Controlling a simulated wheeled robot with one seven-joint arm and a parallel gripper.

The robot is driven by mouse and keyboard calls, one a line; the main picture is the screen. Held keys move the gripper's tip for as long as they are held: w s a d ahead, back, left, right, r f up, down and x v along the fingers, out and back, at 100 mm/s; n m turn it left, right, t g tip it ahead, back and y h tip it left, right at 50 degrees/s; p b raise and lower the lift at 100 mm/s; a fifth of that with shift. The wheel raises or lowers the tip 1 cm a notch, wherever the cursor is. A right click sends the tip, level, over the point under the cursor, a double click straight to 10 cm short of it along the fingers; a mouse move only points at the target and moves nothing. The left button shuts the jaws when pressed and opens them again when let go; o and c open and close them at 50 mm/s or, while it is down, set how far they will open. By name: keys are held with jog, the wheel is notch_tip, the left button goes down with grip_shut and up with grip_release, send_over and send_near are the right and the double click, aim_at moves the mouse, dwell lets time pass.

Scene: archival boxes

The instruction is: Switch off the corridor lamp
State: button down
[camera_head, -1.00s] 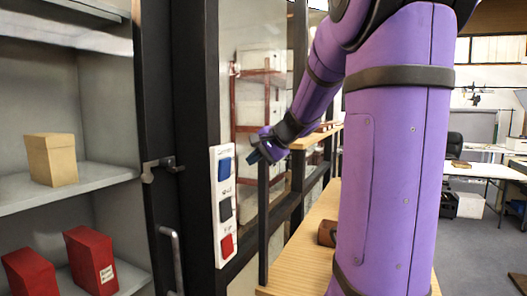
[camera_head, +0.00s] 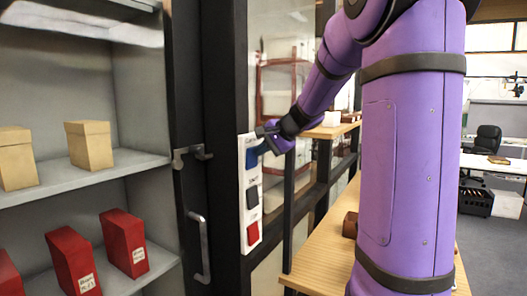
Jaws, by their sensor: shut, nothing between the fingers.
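A tall white switch plate (camera_head: 242,218) is on the dark post. It carries a blue switch (camera_head: 252,158) at the top, a dark grey switch (camera_head: 252,197) in the middle and a red switch (camera_head: 253,233) at the bottom. Small labels sit above the switches, too small to read surely. My gripper (camera_head: 263,138) is shut and empty, at the upper right of the plate beside the blue switch. It hides part of that switch's upper right; I cannot tell whether it touches. The lamp itself cannot be made out.
Left of the plate, an open cabinet has a latch (camera_head: 191,155) and a vertical handle (camera_head: 199,247). Its shelves hold beige boxes (camera_head: 89,144) and red boxes (camera_head: 124,241). A wooden shelf top (camera_head: 318,262) with a brown object (camera_head: 350,224) lies below my arm.

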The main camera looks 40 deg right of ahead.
jog(key=shift+w, duration=0.25)
jog(key=shift+r, duration=0.15)
jog(key=shift+r, duration=0.7)
